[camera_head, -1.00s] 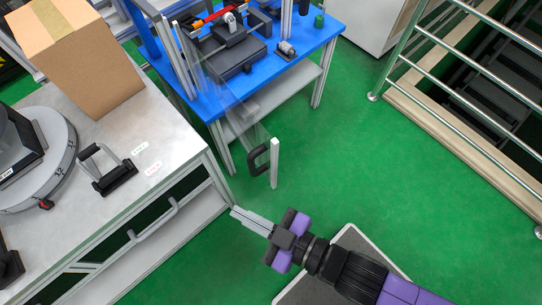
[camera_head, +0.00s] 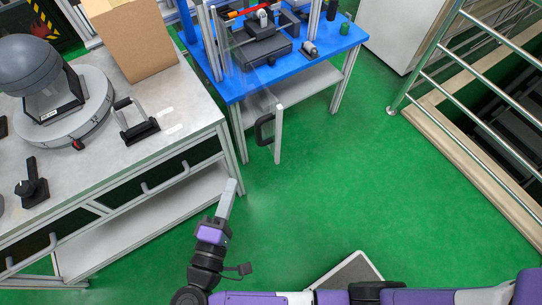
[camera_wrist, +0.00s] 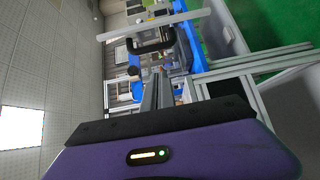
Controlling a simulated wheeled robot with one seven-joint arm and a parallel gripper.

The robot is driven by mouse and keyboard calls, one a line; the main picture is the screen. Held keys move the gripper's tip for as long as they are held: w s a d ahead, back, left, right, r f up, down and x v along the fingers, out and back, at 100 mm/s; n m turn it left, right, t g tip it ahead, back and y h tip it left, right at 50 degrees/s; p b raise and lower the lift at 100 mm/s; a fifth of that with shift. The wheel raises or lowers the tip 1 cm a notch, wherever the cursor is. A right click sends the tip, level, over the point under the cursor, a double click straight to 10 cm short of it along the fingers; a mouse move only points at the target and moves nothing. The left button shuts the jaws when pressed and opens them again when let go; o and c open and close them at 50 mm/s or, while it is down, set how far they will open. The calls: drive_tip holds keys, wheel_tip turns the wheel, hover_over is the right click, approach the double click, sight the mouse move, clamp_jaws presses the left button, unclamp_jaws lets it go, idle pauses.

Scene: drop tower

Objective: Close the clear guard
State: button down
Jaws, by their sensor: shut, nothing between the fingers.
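The clear guard (camera_head: 257,101) is a see-through panel on the drop tower at the blue table (camera_head: 232,93). It stands swung open toward me, out past the table's front edge. Its free edge carries a pale upright bar (camera_head: 279,134) and a black handle (camera_head: 264,130). The handle (camera_wrist: 151,40) also shows in the wrist view, ahead of the fingers. My gripper (camera_head: 231,183) is shut and empty, below and left of the handle in the head view. It is apart from the guard and close to the workbench's right front corner.
A grey workbench (camera_head: 190,98) on the left holds a cardboard box (camera_head: 128,38), a round turntable device and a black handle fixture. A metal railing (camera_head: 433,62) stands at the right beside stairs. Green floor (camera_head: 330,190) is free between them.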

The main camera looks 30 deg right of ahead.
drive_tip(key=s+d+m+h, duration=0.1)
drive_tip(key=g+p, duration=0.1)
drive_tip(key=p, duration=0.1)
approach(275, 134)
drive_tip(key=w+f, duration=0.1)
drive_tip(key=w, duration=0.3)
drive_tip(key=shift+d+f+p, duration=0.15)
drive_tip(key=shift+d+p, duration=0.4)
drive_tip(key=shift+d, duration=1.65)
